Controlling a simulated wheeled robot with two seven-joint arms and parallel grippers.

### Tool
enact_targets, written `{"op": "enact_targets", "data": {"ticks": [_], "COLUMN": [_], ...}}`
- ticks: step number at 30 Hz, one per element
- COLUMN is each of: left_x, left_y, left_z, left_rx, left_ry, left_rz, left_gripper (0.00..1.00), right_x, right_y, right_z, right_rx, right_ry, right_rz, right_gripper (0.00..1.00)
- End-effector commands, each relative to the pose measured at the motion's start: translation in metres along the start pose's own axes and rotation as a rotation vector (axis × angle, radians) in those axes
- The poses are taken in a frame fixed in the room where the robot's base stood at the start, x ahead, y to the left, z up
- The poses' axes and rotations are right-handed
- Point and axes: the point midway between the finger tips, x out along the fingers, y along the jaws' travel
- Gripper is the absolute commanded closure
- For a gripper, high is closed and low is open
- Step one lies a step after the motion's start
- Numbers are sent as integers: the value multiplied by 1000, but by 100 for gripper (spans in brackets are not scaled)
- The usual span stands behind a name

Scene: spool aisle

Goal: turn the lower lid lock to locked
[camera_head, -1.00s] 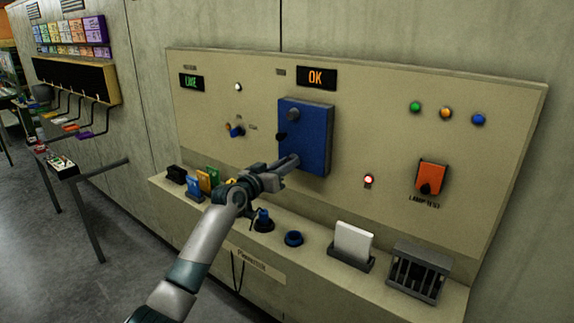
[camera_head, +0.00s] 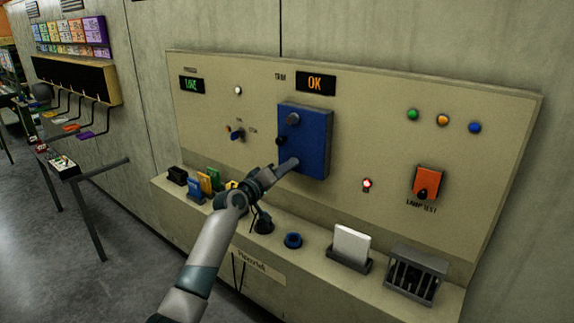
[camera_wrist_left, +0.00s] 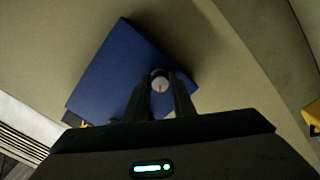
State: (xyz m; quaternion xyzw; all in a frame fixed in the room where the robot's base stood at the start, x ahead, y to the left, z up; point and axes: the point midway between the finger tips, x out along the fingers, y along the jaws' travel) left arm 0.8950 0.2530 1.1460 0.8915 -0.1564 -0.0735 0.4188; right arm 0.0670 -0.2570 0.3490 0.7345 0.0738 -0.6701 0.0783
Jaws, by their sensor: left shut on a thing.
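A blue lid (camera_head: 316,140) is mounted on the beige panel. Its upper lock (camera_head: 292,118) is a round grey knob near the top left of the lid. The lower lid lock (camera_wrist_left: 160,82) shows in the left wrist view as a round grey knob with a red mark, between my fingers. My left gripper (camera_head: 292,164) is at the lower left of the blue lid, shut on that lower knob. In the head view the gripper hides the lower knob. My right gripper is in neither view.
The beige panel (camera_head: 225,160) carries an OK display (camera_head: 316,82), an orange lamp-test switch (camera_head: 427,182) and a lit red lamp (camera_head: 367,184).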

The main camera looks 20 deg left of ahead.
Motion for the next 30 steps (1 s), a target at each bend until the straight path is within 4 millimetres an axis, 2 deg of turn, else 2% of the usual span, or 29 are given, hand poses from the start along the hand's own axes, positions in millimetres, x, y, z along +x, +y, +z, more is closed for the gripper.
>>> {"op": "enact_targets", "data": {"ticks": [18,30], "left_x": [0,0], "left_y": [3,3], "left_z": [-2,-2], "left_rx": [-586,-850], "left_ry": [0,1], "left_rz": [-1,0], "left_gripper": [99,99], "right_x": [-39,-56], "right_y": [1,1], "right_z": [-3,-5], "right_rx": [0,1], "right_ry": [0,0], "right_rz": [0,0], "right_gripper": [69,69]}}
